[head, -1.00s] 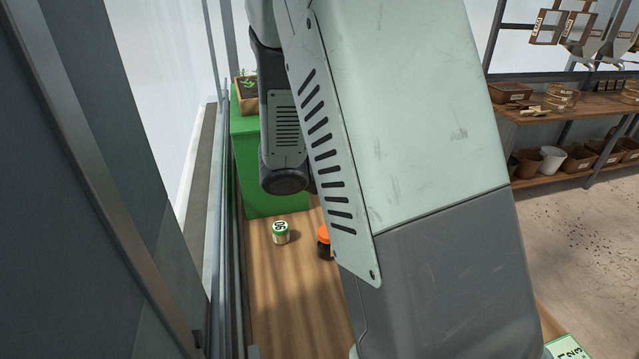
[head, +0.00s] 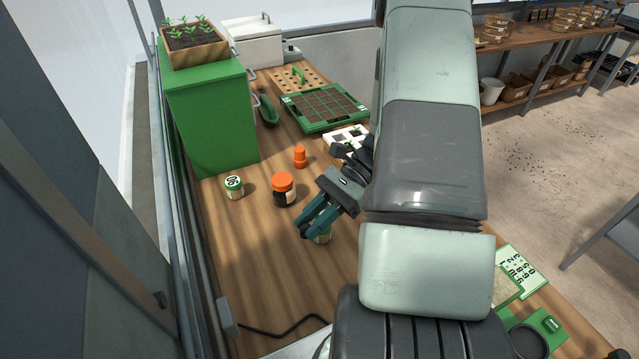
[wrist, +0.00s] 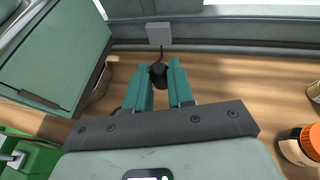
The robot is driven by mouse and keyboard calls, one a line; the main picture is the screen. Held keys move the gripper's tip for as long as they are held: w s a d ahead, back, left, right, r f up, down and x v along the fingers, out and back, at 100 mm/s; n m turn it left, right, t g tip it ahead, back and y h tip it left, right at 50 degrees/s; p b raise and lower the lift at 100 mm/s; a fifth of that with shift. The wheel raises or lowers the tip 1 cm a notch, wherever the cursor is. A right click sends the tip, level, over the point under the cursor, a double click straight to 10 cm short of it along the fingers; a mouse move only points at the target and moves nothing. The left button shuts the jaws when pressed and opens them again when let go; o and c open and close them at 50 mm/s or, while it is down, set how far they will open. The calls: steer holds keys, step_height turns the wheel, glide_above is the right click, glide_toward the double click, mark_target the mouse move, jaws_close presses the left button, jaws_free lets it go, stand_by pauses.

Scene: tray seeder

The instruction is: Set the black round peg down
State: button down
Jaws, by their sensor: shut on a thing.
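My gripper (head: 313,226) is over the wooden bench, with its teal fingers pointing down and left in the head view. In the wrist view, my gripper (wrist: 166,80) is shut on the black round peg (wrist: 159,74), held between the fingertips. In the head view the peg is small and dark at the fingertips and hard to make out. I cannot tell whether its lower end touches the bench.
An orange-lidded jar (head: 283,190), a numbered jar (head: 234,187) and an orange piece (head: 300,157) stand nearby. A green cabinet (head: 212,125) and gridded tray (head: 325,108) are farther back. Bare bench lies front-left.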

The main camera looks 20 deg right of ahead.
steer(key=w+d+f+m+t+h, duration=0.3)
steer(key=d+m+t+h, duration=0.1)
steer(key=d+m+t, duration=0.4)
steer(key=w+d+f+m+t+h, duration=0.3)
steer(key=d+m+t+h, duration=0.25)
steer(key=m+t, duration=0.3)
steer(key=shift+m+y, duration=0.25)
steer(key=shift+m, duration=0.2)
steer(key=f, duration=0.9)
steer(key=shift+d+f, duration=0.2)
steer(key=shift+f, duration=0.2)
steer(key=shift+f, duration=0.1)
steer(key=c, duration=1)
jaws_free()
